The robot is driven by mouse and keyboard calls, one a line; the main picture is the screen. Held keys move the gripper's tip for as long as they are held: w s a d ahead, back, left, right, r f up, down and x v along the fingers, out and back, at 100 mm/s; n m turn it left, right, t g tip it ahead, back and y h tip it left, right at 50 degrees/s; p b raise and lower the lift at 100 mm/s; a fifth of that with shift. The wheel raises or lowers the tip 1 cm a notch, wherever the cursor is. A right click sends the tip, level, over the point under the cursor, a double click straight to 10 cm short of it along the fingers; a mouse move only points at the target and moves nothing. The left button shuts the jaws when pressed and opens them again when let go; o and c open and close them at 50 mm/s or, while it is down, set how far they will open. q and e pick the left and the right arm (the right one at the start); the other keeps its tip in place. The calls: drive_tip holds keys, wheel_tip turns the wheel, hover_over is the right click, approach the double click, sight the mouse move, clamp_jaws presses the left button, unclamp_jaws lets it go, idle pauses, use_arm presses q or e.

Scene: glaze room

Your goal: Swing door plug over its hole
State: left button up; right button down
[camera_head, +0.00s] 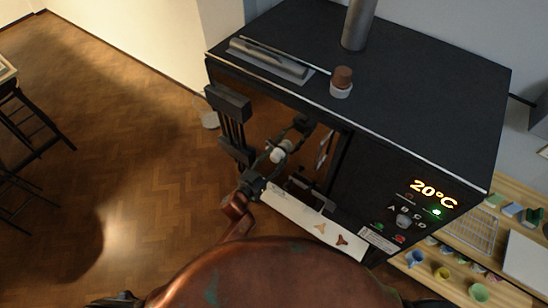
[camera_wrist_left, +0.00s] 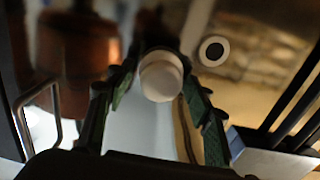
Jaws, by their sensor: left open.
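The door plug (camera_wrist_left: 160,76) is a short white cylinder seen end-on in the left wrist view, between the two dark green fingers of my left gripper (camera_wrist_left: 158,100). The fingers are open around it; I cannot tell whether either touches it. Up and to the right of the plug, a white ring with a dark centre, the hole (camera_wrist_left: 213,51), lies uncovered in the glossy door. In the head view my left gripper (camera_head: 285,146) is at the kiln's front, with the white plug (camera_head: 278,155) between its fingers. The hole cannot be made out there. My right gripper is not in view.
The black kiln (camera_head: 430,110) shows 20°C. A pale ledge (camera_head: 300,215) runs below my gripper. Shelves with pots (camera_head: 465,265) stand right.

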use_arm(q)
drive_tip(key=shift+a, duration=0.1)
clamp_jaws()
idle(0.4)
